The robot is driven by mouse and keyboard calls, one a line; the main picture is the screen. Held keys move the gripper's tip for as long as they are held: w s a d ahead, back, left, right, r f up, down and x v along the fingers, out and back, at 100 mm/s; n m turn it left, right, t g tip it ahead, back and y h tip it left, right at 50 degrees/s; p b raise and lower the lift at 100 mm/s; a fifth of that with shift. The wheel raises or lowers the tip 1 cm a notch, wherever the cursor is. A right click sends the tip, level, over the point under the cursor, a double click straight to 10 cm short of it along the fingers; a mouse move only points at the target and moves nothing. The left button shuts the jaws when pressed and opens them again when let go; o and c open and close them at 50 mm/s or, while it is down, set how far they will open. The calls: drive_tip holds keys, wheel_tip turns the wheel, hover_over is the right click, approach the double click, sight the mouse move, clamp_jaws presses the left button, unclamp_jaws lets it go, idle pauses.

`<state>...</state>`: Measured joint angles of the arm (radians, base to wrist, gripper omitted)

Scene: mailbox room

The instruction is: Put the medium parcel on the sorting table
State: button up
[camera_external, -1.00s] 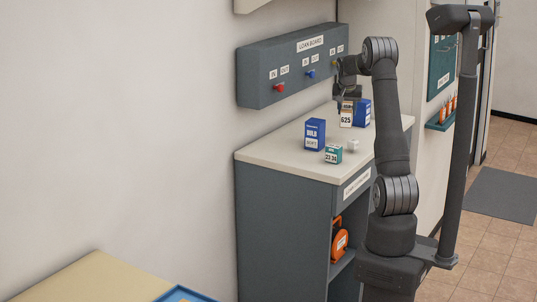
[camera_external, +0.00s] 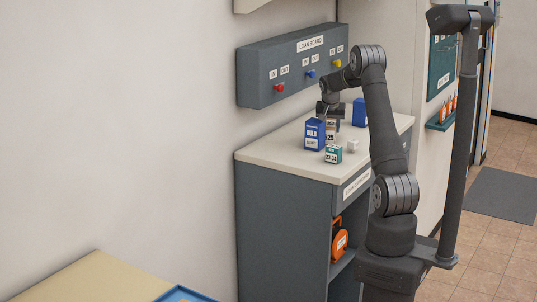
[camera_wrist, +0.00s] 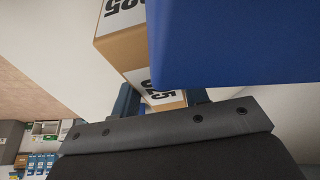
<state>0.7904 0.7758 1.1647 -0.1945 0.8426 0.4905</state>
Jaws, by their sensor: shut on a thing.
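My gripper (camera_external: 329,115) is low over the pale counter top and shut on a small tan box (camera_external: 331,130) with a white label reading "625". No object is marked as the medium parcel. In the wrist view the tan box (camera_wrist: 121,50) sits between the fingers, beside a large blue surface (camera_wrist: 235,40) that hides part of it. In the external view a blue box (camera_external: 314,134) stands close on its left; I cannot tell whether they touch. No table is marked as the sorting table; a cream tabletop (camera_external: 75,278) shows at the lower left.
Another blue box (camera_external: 360,112) stands behind. The grey loan board (camera_external: 295,66) with coloured knobs hangs above. A blue tray edge (camera_external: 180,294) shows below.

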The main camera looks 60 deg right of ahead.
drive_tip(key=shift+f, duration=0.1)
drive_tip(key=o, duration=1.1)
drive_tip(key=shift+o, duration=0.6)
drive_tip(key=v, duration=1.2)
